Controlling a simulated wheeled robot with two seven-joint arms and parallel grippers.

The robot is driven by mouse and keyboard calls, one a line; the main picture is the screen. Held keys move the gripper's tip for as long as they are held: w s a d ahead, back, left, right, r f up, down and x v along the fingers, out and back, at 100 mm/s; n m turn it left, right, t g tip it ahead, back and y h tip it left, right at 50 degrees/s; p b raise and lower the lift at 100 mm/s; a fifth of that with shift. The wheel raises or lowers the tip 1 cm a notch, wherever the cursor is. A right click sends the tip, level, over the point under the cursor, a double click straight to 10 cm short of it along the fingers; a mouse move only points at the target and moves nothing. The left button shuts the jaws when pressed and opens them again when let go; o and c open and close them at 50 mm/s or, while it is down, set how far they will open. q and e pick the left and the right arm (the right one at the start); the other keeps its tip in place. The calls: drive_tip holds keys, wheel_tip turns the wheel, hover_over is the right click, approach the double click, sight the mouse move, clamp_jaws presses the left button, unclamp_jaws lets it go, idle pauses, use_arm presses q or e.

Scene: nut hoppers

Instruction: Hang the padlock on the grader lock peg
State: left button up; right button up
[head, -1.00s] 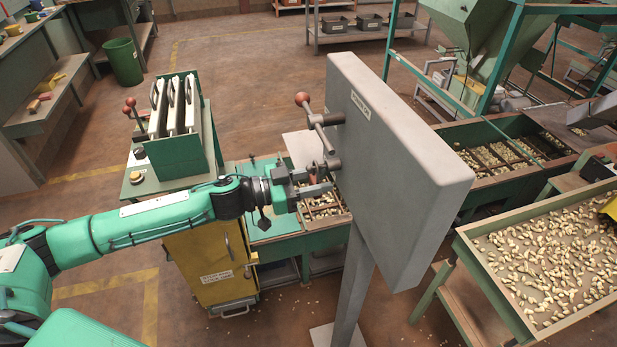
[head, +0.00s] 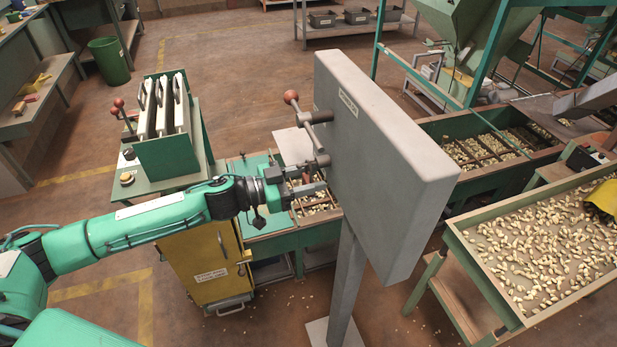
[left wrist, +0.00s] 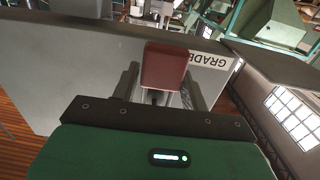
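The padlock (left wrist: 165,66), a red-brown block, sits between the two fingers of my left gripper in the left wrist view. Its shackle is hidden, and I cannot make it out in the head view. My left gripper (head: 314,186) is closed around it, close to the front of the grey grader panel (head: 385,160). A dark peg-like stub (head: 318,162) sticks out of the panel just above the fingers. I cannot tell whether the padlock touches it. My right gripper is not in view.
A lever with a red knob (head: 291,97) sticks out of the panel above my left gripper. The panel stands on a grey post (head: 346,285). A yellow cabinet (head: 208,268) and a green rack (head: 165,150) stand left, and a nut tray (head: 500,300) right.

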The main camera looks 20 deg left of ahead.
use_arm(q)
drive_tip(key=shift+o, duration=1.4)
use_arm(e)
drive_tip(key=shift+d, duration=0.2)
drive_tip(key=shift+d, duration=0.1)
use_arm(q)
drive_tip(key=shift+a, duration=0.15)
drive_tip(key=shift+s+a+f, duration=0.1)
drive_tip(key=shift+s+a, duration=0.15)
drive_tip(key=shift+a, duration=0.05)
drive_tip(key=b+v, duration=0.1)
drive_tip(key=v, duration=0.3)
drive_tip(key=shift+s+a+f, duration=0.1)
drive_tip(key=b+v, duration=0.2)
drive_tip(key=v, duration=0.6)
drive_tip(key=shift+s+a+r, duration=0.2)
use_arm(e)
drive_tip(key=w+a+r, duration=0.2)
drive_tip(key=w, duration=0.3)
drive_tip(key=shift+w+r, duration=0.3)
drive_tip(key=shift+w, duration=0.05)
